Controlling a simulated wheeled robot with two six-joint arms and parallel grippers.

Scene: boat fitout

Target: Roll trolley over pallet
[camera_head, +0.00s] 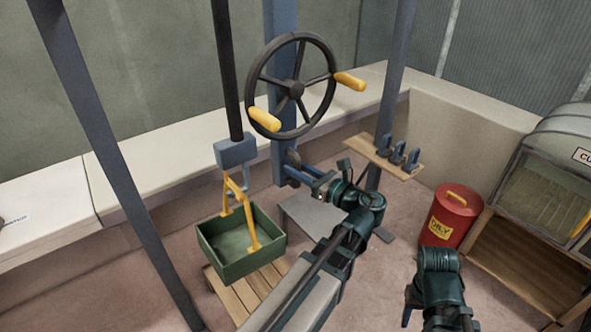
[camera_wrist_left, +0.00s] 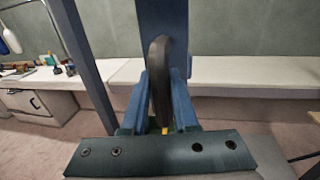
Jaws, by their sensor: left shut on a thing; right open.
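A dark handwheel (camera_head: 292,88) with two yellow handles stands on a blue post. A dark vertical pole (camera_head: 227,70) ends in a blue block (camera_head: 236,152). A green tray (camera_head: 243,262) with a yellow handle hangs below it, over the left part of the wooden pallet (camera_head: 262,290). No overhead trolley shows. My right gripper (camera_head: 437,318) is low at the right, open, partly cut off.
Blue frame posts (camera_head: 105,150) stand left and right. A small shelf (camera_head: 385,158) with several dark blue clamps is right of the wheel. A red drum (camera_head: 450,215) and a wooden cabinet (camera_head: 530,265) stand at the right. A pale ledge (camera_head: 160,178) runs along the wall.

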